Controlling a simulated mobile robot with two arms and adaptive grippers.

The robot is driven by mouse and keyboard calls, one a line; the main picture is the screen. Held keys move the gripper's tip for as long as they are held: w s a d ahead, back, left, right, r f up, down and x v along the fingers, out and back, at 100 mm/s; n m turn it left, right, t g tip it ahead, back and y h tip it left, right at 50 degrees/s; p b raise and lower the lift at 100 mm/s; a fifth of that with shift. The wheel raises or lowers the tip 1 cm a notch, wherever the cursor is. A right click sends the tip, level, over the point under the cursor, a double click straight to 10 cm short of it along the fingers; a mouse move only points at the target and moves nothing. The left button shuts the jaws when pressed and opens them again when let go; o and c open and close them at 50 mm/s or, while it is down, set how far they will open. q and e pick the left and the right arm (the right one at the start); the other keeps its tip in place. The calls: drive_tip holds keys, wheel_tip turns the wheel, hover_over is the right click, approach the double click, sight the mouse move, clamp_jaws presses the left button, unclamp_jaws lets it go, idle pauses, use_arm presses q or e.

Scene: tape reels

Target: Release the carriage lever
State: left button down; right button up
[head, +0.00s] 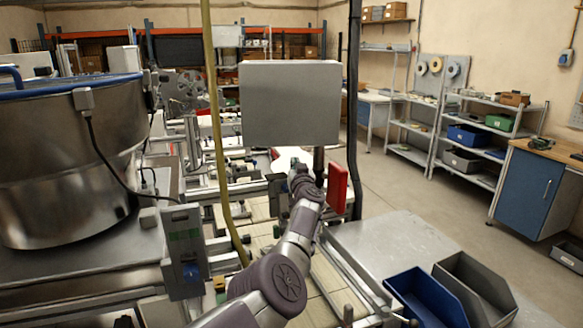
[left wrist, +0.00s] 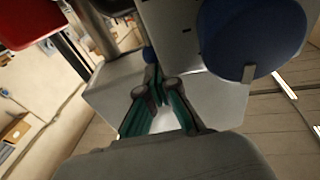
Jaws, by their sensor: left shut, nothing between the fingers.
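My left gripper (head: 300,174) reaches forward from the bottom of the head view, beside and left of a red plate (head: 338,188). In the left wrist view the same gripper (left wrist: 153,76) has its fingers shut and nothing held between them. A large blue round part (left wrist: 250,38) is at the upper right there. The lever is not clearly recognizable in the head view. My right gripper is not in view.
A grey box (head: 290,104) stands above and behind the gripper. A yellow hose (head: 214,120) and a black cable (head: 353,110) hang on either side. A large steel bowl (head: 65,160) is at left. Blue (head: 425,298) and grey (head: 475,288) bins lie at lower right.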

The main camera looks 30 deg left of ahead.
use_arm(q)
drive_tip(key=shift+x, duration=1)
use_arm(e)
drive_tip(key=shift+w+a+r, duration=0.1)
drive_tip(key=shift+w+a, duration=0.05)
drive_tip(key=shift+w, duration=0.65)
use_arm(q)
drive_tip(key=shift+a, duration=0.1)
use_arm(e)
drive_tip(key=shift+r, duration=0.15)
